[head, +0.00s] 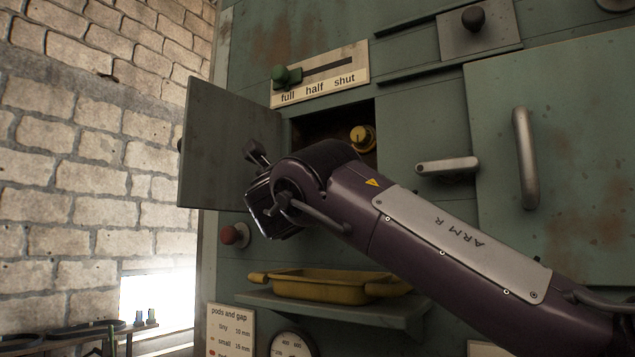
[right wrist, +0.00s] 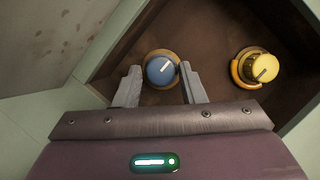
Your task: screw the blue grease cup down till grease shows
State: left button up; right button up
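The blue grease cup (right wrist: 160,69) shows in the right wrist view, inside an open recess, with a white line on its round top and a tan ring around its base. My right gripper (right wrist: 160,78) is open, with one finger on each side of the cup. A narrow gap shows on the left; on the right the finger is very close, and I cannot tell if it touches. In the head view my right gripper (head: 257,153) is by the open door, and the blue cup is hidden there. My left gripper is not in view.
A yellow cup (right wrist: 258,68) sits right of the blue one, also visible in the head view (head: 362,138). The open green door (head: 228,150) stands left of the recess. A yellow tray (head: 325,286) rests on a shelf below. A green-knobbed slider (head: 281,76) is above.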

jog(key=shift+s+a, duration=0.1)
jog(key=shift+s, duration=0.05)
jog(key=shift+c, duration=1.1)
jog(key=c, duration=0.5)
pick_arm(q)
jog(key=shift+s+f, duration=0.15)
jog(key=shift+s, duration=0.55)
pick_arm(e)
jog(key=shift+m, duration=0.4)
pick_arm(q)
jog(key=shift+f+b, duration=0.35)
jog(key=shift+b, duration=0.05)
pick_arm(e)
jog(key=shift+a+f+m+h, duration=0.1)
jog(key=shift+m+h, duration=1.1)
jog(key=shift+m, duration=1)
jog(key=shift+a+m+h, duration=0.1)
jog(key=shift+m+h, duration=1.1)
jog(key=shift+m, duration=1)
